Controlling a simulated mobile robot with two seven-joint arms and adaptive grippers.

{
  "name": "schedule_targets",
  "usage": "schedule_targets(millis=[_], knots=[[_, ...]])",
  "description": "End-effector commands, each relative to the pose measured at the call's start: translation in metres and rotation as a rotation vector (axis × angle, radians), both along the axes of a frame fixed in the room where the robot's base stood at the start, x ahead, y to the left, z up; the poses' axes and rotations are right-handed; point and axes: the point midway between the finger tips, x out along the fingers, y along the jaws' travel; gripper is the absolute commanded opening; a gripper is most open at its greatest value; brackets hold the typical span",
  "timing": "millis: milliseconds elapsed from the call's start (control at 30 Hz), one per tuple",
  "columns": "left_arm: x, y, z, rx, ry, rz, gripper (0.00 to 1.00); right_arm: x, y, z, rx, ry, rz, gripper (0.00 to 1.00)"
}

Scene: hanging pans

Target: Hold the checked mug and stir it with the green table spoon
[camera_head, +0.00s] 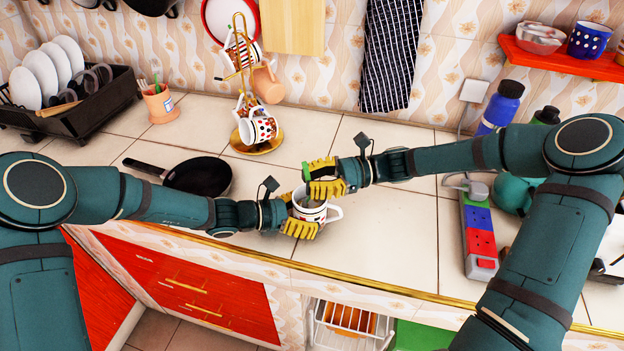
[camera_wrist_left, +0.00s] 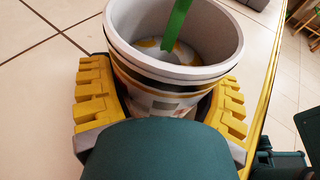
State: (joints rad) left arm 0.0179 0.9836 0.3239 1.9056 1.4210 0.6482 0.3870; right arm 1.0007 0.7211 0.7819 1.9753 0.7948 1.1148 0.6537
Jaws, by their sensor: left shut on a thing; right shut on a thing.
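The mug (camera_head: 314,211) is white with dark and coloured bands and a handle on its right; a checked pattern is too small to make out. It is upright near the counter's front edge. My left gripper (camera_head: 296,215) is shut around its body, and the mug also shows in the left wrist view (camera_wrist_left: 158,88). The green spoon (camera_head: 306,171) is in my right gripper (camera_head: 322,179), above the mug. In the left wrist view, the green spoon (camera_wrist_left: 176,24) reaches down inside the mug. Its lower end is near the inner bottom.
A black frying pan (camera_head: 198,176) lies left of the mug. A gold mug stand (camera_head: 257,147) with hanging mugs is behind. A power strip (camera_head: 478,237) and a blue bottle (camera_head: 501,106) stand at right. The counter (camera_head: 400,240) between mug and power strip is clear.

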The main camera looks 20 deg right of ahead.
Motion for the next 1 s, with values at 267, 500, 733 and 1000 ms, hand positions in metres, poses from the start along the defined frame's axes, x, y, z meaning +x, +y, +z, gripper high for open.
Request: schedule_targets(millis=[267, 500, 733, 1000], knots=[[0.0, 0.0, 0.0, 0.001, 0.0, 0.0, 0.41, 0.0, 0.0, 0.0, 0.0, 0.0, 0.0, 0.0], [0.0, 0.0, 0.0, 0.001, 0.0, 0.0, 1.0, 0.0, 0.0, 0.0, 0.0, 0.0, 0.0, 0.0], [0.0, 0.003, 0.0, 0.001, 0.0, 0.001, 1.0, 0.0, 0.0, 0.0, 0.0, 0.0, 0.0, 0.0], [0.001, 0.041, 0.012, 0.002, -0.002, 0.004, 1.0, 0.0, 0.0, 0.0, 0.0, 0.0, 0.0, 0.0]])
